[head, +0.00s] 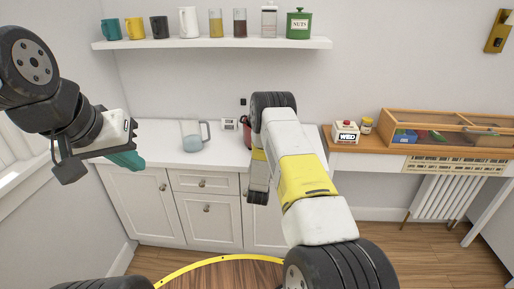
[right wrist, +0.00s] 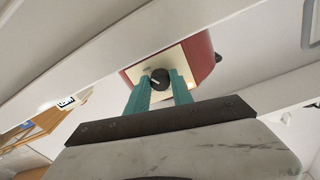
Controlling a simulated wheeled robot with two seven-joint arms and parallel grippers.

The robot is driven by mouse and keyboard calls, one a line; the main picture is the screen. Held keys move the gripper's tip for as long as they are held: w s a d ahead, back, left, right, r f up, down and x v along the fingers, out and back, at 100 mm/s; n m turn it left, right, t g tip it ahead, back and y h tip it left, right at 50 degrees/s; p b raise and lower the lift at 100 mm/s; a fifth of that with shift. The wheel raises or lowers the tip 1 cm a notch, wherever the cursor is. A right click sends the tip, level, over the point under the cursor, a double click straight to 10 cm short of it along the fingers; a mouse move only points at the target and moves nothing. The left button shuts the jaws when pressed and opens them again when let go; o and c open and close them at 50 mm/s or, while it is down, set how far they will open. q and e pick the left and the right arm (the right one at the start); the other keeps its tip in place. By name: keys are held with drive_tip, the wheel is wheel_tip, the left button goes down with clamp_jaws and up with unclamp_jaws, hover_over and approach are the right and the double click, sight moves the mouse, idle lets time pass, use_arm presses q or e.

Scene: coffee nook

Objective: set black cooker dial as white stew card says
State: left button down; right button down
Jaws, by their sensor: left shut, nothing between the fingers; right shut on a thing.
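The red cooker (head: 246,128) stands on the white counter, mostly hidden behind my right arm in the head view. In the right wrist view the red cooker (right wrist: 201,57) shows a cream front panel (right wrist: 143,69) with the black dial (right wrist: 159,79). The dial has a pale pointer mark; its setting is too small to read. My right gripper (right wrist: 161,84) has its teal fingers shut on the dial. A small white card (head: 229,124) with dark marks stands left of the cooker; its text is unreadable. My left gripper (head: 128,160) is shut and empty, in the air at left.
A glass jug (head: 193,135) stands on the counter left of the card. A shelf (head: 212,43) above holds mugs, jars and a green NUTS tin (head: 299,23). At right, a white WED box (head: 346,132) stands beside a wooden case (head: 440,128). The counter's left part is clear.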

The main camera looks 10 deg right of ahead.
drive_tip(key=shift+f+m, duration=0.1)
drive_tip(key=shift+m, duration=0.2)
drive_tip(key=c, duration=1.1)
unclamp_jaws()
drive_tip(key=shift+s, duration=0.1)
drive_tip(key=v, duration=0.7)
drive_tip(key=shift+s+a, duration=0.15)
drive_tip(key=shift+s, duration=0.15)
